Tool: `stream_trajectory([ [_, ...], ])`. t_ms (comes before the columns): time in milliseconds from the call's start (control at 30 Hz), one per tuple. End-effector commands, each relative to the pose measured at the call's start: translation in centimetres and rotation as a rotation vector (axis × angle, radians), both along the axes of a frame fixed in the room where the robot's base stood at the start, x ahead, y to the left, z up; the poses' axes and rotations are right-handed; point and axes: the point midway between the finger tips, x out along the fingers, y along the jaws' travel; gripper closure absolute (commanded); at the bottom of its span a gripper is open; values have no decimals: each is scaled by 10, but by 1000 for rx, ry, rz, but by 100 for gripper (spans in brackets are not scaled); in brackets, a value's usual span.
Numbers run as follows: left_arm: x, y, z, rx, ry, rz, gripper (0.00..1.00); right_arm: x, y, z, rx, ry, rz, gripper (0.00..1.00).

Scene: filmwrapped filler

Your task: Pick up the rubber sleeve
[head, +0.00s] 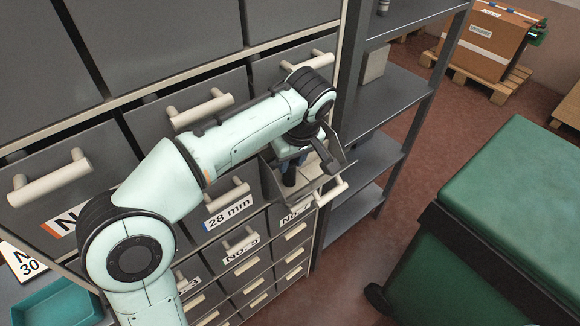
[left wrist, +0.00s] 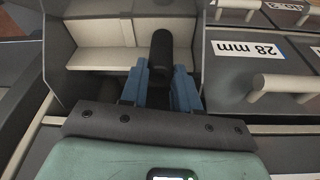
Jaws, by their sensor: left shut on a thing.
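The rubber sleeve (left wrist: 161,52) is a short black cylinder, seen in the left wrist view between the blue fingers of my left gripper (left wrist: 161,85). The gripper is shut on it, and the sleeve sticks out past the fingertips. In the head view my left gripper (head: 290,168) points down into an open drawer (head: 333,193) in the cabinet's right column. The drawer's pale inside shows in the left wrist view (left wrist: 100,57). I cannot tell whether the sleeve touches the drawer floor. My right gripper is not in view.
Closed grey drawers with pale handles surround the open one, including one labelled 28 mm (head: 228,210). A grey shelf rack (head: 400,92) stands just to the right. A green lidded bin (head: 510,200) stands at the lower right, with floor between. A teal tray (head: 58,305) is at lower left.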

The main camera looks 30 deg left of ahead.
Motion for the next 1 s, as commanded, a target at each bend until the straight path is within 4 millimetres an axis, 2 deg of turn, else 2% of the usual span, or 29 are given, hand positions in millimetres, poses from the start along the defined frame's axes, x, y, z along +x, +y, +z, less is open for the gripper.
stream_trajectory([
  [267,-1,-4,14,0,-2,0,100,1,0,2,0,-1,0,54],
  [633,0,-4,75,-1,-5,0,100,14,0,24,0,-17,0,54],
  [867,-22,-54,69,0,2,-10,100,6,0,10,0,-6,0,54],
  [1000,-38,-93,69,1,1,-10,100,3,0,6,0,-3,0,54],
])
